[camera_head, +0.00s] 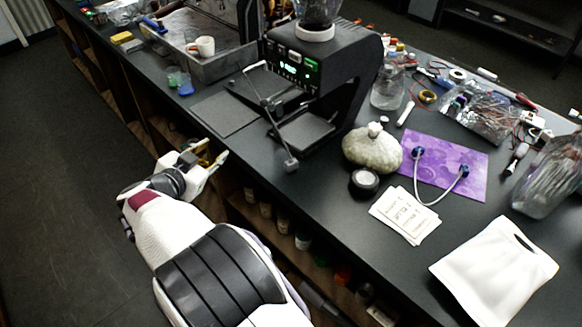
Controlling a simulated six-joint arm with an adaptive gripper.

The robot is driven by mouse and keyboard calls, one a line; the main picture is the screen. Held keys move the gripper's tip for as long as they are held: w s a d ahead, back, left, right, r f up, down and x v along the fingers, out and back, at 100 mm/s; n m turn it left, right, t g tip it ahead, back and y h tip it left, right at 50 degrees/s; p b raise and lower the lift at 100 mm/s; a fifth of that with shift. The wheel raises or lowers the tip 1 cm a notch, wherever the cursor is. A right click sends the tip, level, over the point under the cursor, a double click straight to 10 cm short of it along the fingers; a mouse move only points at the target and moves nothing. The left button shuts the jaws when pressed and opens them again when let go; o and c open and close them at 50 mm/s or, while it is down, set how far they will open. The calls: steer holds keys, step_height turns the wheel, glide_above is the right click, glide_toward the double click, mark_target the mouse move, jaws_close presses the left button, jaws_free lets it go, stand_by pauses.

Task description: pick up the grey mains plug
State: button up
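A grey mains plug (291,165) appears at the front edge of the black counter, at the lower end of a thin grey cord (278,132). The cord runs up past the left side of the black brewer (320,70). My gripper (212,151) is left of the plug, out over the counter's front edge and clear of it. Its pale fingers look spread apart, with nothing clearly held between them. Whether the plug lies on the edge or hangs just over it is hard to tell.
A dark flat mat (225,113) lies left of the brewer. A lidded stone-like jar (372,148), a round black tin (364,182), white cards (403,215), a purple mat (455,160) and a white bag (495,272) stand or lie to the right. Open shelves are below the counter.

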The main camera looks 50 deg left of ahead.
steer(key=w+d+m+t+h, duration=0.2)
steer(key=d+h, duration=0.2)
steer(key=d, duration=0.1)
steer(key=m+h, duration=0.2)
steer(key=h, duration=0.3)
glide_toward(290, 162)
steer(key=shift+f, duration=0.1)
steer(key=shift+x, duration=1.35)
steer(key=shift+w+d, duration=0.1)
steer(key=shift+x, duration=2.5)
